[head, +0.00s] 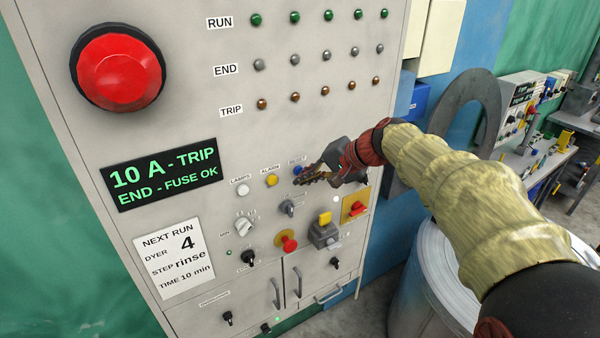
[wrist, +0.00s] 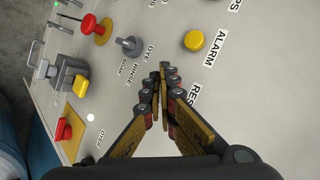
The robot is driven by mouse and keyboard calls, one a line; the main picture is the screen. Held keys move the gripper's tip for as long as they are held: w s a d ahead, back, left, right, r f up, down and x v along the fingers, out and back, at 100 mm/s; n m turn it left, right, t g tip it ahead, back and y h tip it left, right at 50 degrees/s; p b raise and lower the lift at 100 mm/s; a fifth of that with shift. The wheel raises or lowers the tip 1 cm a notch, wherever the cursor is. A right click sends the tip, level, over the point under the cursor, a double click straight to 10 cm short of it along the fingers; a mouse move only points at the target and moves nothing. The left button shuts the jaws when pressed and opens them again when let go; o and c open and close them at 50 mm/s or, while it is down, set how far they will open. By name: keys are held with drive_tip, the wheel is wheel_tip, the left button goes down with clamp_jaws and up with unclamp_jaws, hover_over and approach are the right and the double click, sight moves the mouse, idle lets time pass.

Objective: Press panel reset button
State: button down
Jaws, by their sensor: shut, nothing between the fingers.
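The blue reset button (head: 297,170) is on the grey panel (head: 190,70), under a small label and right of the yellow alarm button (head: 271,180). My gripper (head: 302,180) is shut and empty, its tips at the blue button and partly over it in the head view. Whether they touch it I cannot tell. In the wrist view my closed fingers (wrist: 163,70) point at the panel beside a partly covered label beginning "RES" (wrist: 193,97). The reset button is hidden behind the fingers there. The alarm button also shows in the wrist view (wrist: 194,40).
A large red button (head: 118,68) is at upper left. A metal drum (head: 425,290) stands right.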

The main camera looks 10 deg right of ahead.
drive_tip(key=shift+w+a, duration=0.1)
drive_tip(key=shift+w, duration=0.3)
idle(0.5)
drive_tip(key=shift+s+d+b, duration=0.25)
drive_tip(key=shift+s+b, duration=0.35)
drive_tip(key=shift+s, duration=0.25)
drive_tip(key=s, duration=0.1)
drive_tip(key=s+d+b, duration=0.1)
drive_tip(key=s, duration=0.1)
drive_tip(key=s+b, duration=0.1)
drive_tip(key=shift+s+d, duration=0.3)
drive_tip(key=shift+s, duration=0.05)
idle(0.7)
